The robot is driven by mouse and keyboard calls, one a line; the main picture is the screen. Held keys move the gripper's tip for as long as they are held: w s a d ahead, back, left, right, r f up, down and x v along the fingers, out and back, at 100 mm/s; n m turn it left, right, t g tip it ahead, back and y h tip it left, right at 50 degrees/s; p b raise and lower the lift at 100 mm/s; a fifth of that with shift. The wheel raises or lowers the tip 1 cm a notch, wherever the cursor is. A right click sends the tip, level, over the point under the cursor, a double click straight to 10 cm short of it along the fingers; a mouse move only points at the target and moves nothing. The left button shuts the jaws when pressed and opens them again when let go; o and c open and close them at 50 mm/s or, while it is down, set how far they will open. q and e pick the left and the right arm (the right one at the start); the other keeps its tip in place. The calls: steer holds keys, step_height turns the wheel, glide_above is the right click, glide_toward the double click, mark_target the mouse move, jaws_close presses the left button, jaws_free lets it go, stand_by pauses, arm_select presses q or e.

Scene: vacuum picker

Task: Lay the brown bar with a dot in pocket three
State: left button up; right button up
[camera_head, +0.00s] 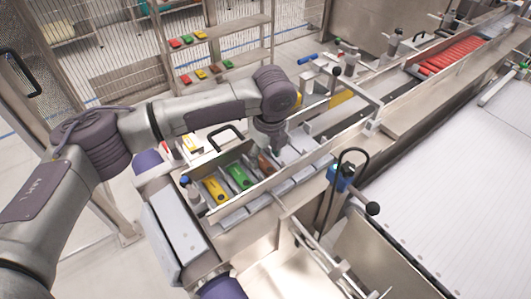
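My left arm comes in from the left, and its wrist hangs over a metal tray (222,211) with pockets. My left gripper (268,142) points down at the tray's right part; its fingertips are too small and hidden to read. A brown bar (265,163) shows just below the gripper, in the tray's right part. I cannot tell whether the gripper touches it, and its dot is not readable. A green bar (239,178) lies left of the brown one, and a yellow bar (215,190) lies further left. My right gripper is not in view.
A rack (216,50) at the back carries several red, yellow and green bars. A channel of red bars (450,54) runs at the top right. A black-handled clamp (345,178) stands right of the tray. A wide white conveyor surface (450,180) is clear.

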mark_target(269, 169)
arm_select(q)
steer(key=shift+r, duration=0.35)
step_height(269, 169, up, 12)
steer(key=s+b, duration=0.1)
steer(key=b, duration=0.1)
steer(key=shift+d+r+b, duration=0.2)
steer(key=shift+d+b, duration=0.15)
steer(key=shift+d, duration=0.05)
steer(key=shift+s+f, duration=0.1)
steer(key=shift+s, duration=0.05)
